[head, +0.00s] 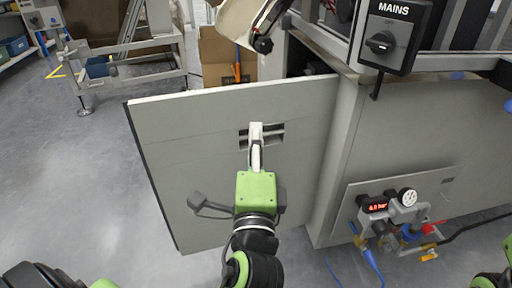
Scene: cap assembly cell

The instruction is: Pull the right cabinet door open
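The cabinet door (190,160) is a flat light-grey panel with a dark left edge. It stands swung open, out from the cabinet (340,150), with its right side near the cabinet front. A dark recessed handle (276,134) sits in its upper middle. My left gripper (256,133) reaches up from below, and its pale fingertips are at this handle. They overlap the handle in the picture. The fingers show nearly edge-on, so I cannot tell whether they are closed on it. My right gripper is out of view.
The cabinet's dark interior shows behind the door's top edge. A black MAINS switch (387,38) is at the upper right. A pressure unit with a gauge (408,197) and blue hoses is at the lower right. A cardboard box (226,58) stands behind. Floor is clear at left.

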